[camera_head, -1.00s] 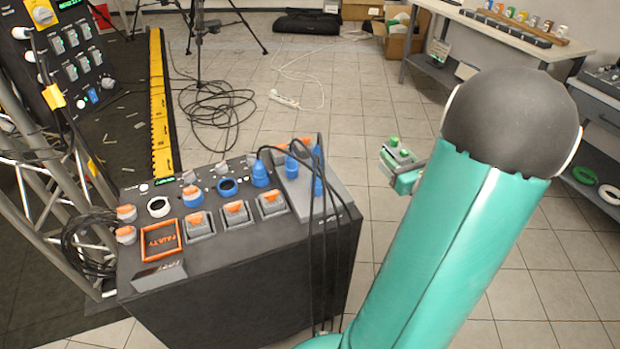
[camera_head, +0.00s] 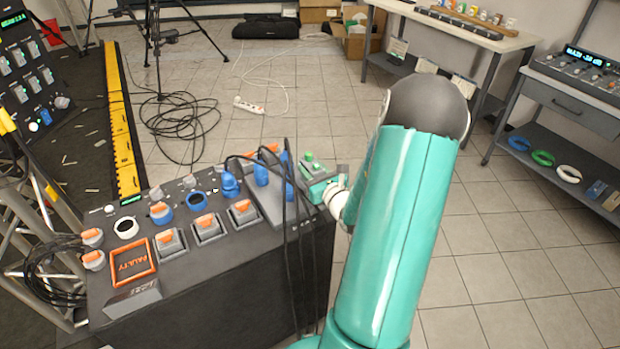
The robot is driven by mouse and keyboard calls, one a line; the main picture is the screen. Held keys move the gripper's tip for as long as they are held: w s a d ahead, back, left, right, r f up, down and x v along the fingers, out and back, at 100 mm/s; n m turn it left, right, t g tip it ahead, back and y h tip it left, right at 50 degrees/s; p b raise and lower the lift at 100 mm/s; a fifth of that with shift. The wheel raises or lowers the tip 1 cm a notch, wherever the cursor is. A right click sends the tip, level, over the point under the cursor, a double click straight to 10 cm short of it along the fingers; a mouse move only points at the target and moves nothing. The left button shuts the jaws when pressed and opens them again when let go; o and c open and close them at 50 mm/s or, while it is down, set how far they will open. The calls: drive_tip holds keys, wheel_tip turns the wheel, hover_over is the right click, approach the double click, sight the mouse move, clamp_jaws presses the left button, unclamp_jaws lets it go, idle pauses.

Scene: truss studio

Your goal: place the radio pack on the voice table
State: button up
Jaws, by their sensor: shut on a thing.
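My gripper (camera_head: 320,184) is beyond the right end of the dark console, partly hidden behind my teal arm. It is shut on a small grey piece with green caps, which I take to be the radio pack (camera_head: 310,166). The fingertips and much of the piece are too small or hidden to make out. No table shows a readable "voice" label. A grey table (camera_head: 568,103) with a mixer (camera_head: 582,72) on it stands at the right edge. A pale-topped bench (camera_head: 460,28) stands at the back right.
The dark console (camera_head: 215,285) with knobs, orange-topped switches and hanging black cables stands front left. A power strip (camera_head: 249,105) and cables lie on the floor. Rings (camera_head: 543,158) lie on the right table's lower shelf. The tiled floor at right is clear.

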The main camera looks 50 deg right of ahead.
drive_tip(key=shift+w+a+f, duration=0.1)
drive_tip(key=shift+w+f, duration=0.2)
drive_tip(key=shift+f, duration=1.55)
drive_tip(key=o, duration=0.8)
drive_tip(key=shift+f, duration=0.15)
